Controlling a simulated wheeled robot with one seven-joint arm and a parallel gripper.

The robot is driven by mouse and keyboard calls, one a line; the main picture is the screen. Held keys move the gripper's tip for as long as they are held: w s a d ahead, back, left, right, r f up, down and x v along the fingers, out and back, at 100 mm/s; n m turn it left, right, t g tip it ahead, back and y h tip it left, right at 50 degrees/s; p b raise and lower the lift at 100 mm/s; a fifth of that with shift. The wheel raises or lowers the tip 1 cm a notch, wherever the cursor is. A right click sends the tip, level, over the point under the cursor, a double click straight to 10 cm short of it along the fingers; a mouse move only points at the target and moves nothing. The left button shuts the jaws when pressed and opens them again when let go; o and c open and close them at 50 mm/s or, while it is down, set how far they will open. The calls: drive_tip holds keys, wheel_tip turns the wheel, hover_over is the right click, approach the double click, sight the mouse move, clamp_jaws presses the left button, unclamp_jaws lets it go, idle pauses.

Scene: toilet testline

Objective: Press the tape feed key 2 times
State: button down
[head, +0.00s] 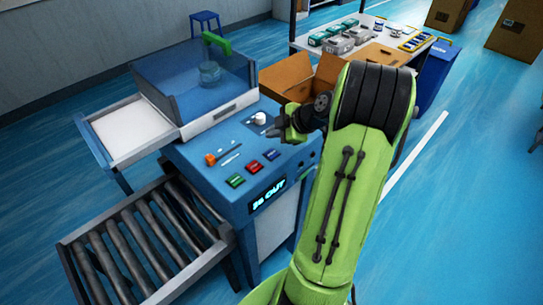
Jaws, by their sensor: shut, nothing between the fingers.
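A blue machine console (205,180) stands in the middle of the head view. On its sloped top are a green key (235,181), a red key (253,167) and a blue key (271,155) in a row. Their labels are too small to read, so I cannot tell which one is the tape feed key. A lit display (268,193) on the front edge shows text ending in "OUT". My gripper (272,133) is shut and empty over the back right of the console, behind the blue key and near a white knob (260,118). I cannot tell whether it touches the panel.
An orange-handled lever (211,159) and a slim light lever (230,159) stand left of the keys. A transparent blue cover (165,85) sits behind. A roller conveyor (140,245) lies at the left. An open cardboard box (285,76) and a parts table (335,22) are behind my arm.

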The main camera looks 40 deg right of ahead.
sight(274, 155)
wheel_tip(274, 155, down, 4)
drive_tip(key=b, duration=0.3)
drive_tip(key=shift+f, duration=0.25)
drive_tip(key=shift+f+b, duration=0.25)
drive_tip(key=shift+b, duration=0.05)
idle(1.4)
drive_tip(key=shift+f+b, duration=0.35)
drive_tip(key=shift+b, duration=0.35)
drive_tip(key=shift+f+b, duration=0.4)
drive_tip(key=shift+b, duration=0.15)
drive_tip(key=shift+r, duration=0.15)
idle(0.4)
drive_tip(key=shift+r+p, duration=0.35)
drive_tip(key=shift+r, duration=0.35)
drive_tip(key=shift+r, duration=0.1)
